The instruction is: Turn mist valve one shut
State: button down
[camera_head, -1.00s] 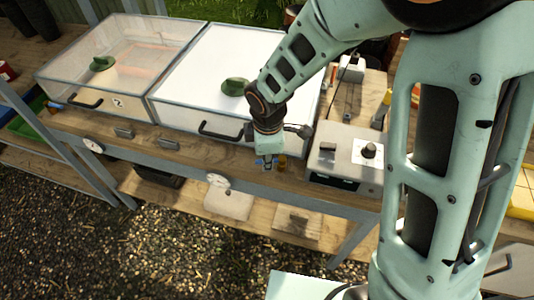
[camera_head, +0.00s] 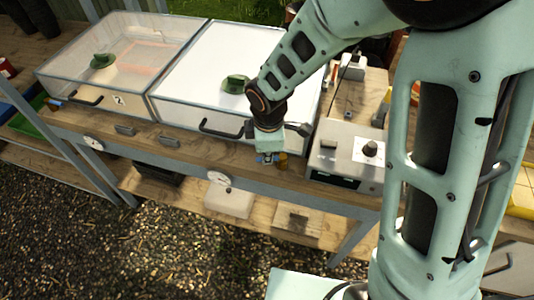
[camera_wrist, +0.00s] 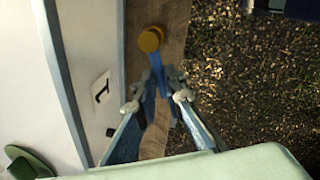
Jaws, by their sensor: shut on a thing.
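Mist valve one shows in the wrist view as a brass round body (camera_wrist: 150,39) with a blue lever (camera_wrist: 158,74) reaching from it toward my gripper. My gripper (camera_wrist: 161,98) has its two fingers on either side of the lever and is shut on it. In the head view the brass part (camera_head: 283,160) stands at the front edge of the bench, just right of my gripper (camera_head: 265,158). The lever is mostly hidden by my fingers there. A label reading 1 (camera_wrist: 101,88) is on the white box beside the valve.
The closed white box (camera_head: 232,62) and a clear-lidded box marked 2 (camera_head: 120,60) stand behind the bench edge (camera_head: 150,137). A black handle (camera_head: 221,131) juts from the white box. A grey control box (camera_head: 345,155) with a black knob stands close to the right.

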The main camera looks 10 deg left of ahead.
jog(key=m+b, duration=0.1)
jog(key=b, duration=0.1)
jog(key=w+m+b, duration=0.1)
jog(key=shift+a+f+m, duration=0.25)
jog(key=shift+m, duration=0.05)
jog(key=shift+w+r+m+h+b, duration=0.25)
jog(key=shift+w+m+h+b, duration=0.15)
jog(key=shift+m, duration=0.6)
jog(key=c, duration=2)
grip_release()
jog(key=r, duration=0.4)
jog(key=s+r, duration=0.1)
jog(key=r, duration=0.3)
jog(key=s+r, duration=0.1)
jog(key=r, duration=0.3)
jog(key=shift+s, duration=0.2)
jog(key=shift+f, duration=0.1)
